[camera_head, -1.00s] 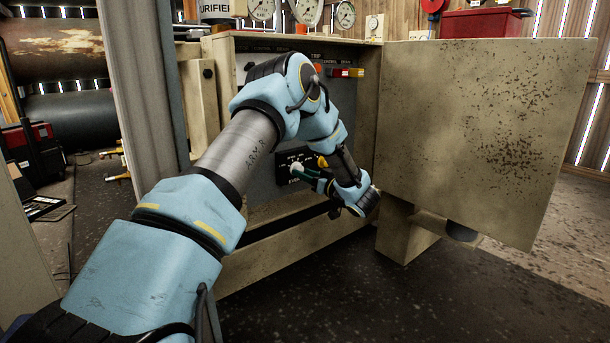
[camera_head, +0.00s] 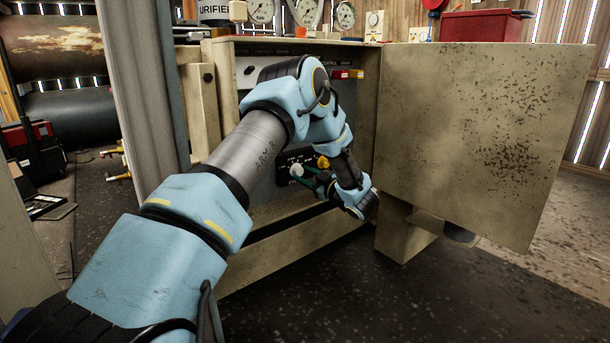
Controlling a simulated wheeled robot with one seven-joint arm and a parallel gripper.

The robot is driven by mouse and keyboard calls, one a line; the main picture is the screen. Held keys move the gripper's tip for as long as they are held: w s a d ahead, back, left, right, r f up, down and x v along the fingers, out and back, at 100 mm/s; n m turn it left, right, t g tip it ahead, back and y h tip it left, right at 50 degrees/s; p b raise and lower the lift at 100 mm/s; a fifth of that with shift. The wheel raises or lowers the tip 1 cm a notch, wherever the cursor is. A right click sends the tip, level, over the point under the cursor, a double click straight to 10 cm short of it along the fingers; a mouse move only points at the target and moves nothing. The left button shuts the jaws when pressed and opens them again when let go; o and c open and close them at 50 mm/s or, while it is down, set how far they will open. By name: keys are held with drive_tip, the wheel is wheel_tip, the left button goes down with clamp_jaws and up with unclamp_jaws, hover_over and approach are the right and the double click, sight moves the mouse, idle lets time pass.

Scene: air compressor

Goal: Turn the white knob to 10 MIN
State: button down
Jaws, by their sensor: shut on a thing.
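The white knob (camera_head: 296,170) sits on a small black panel (camera_head: 285,160) with white lettering, low inside the open control box. The lettering is too small to read, so I cannot tell the knob's setting. My gripper (camera_head: 304,173) reaches in from the right, its fingers at the knob and shut on it. My arm hides much of the box front and part of the black panel.
The box's wide speckled door (camera_head: 480,130) stands open on the right. A yellow knob (camera_head: 323,162) is close to my gripper's right. Red and yellow switches (camera_head: 347,74) sit higher up. A grey post (camera_head: 145,90) stands at left.

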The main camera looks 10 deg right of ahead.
drive_tip(key=shift+n, duration=0.5)
drive_tip(key=shift+c, duration=2.2)
unclamp_jaws()
drive_tip(key=p+v, duration=0.3)
drive_tip(key=v, duration=0.7)
drive_tip(key=shift+s+d+p, duration=0.2)
drive_tip(key=shift+s+p, duration=0.15)
